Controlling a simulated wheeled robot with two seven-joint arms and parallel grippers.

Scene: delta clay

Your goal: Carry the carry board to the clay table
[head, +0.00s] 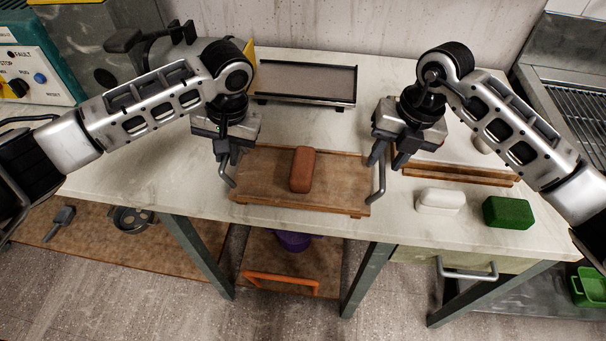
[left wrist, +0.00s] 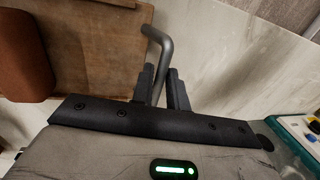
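The carry board (head: 335,186) is a brown wooden board with a bent metal handle at each end. It lies on the pale table (head: 150,180) near the front edge, with a reddish-brown clay block (head: 302,170) on it. My left gripper (head: 228,158) is at the board's left handle (head: 225,177). In the left wrist view the handle (left wrist: 161,48) passes between the fingers (left wrist: 164,85), which look closed against it. My right gripper (head: 387,160) is at the right handle (head: 379,184), its fingers visibly apart. The right fingers' contact with the handle is unclear.
A white block (head: 440,201) and a green block (head: 508,212) sit to the right of the board. A dark-rimmed tray (head: 305,82) lies behind it. A wooden-edged board (head: 459,174) is at right. A control box (head: 35,60) stands at far left.

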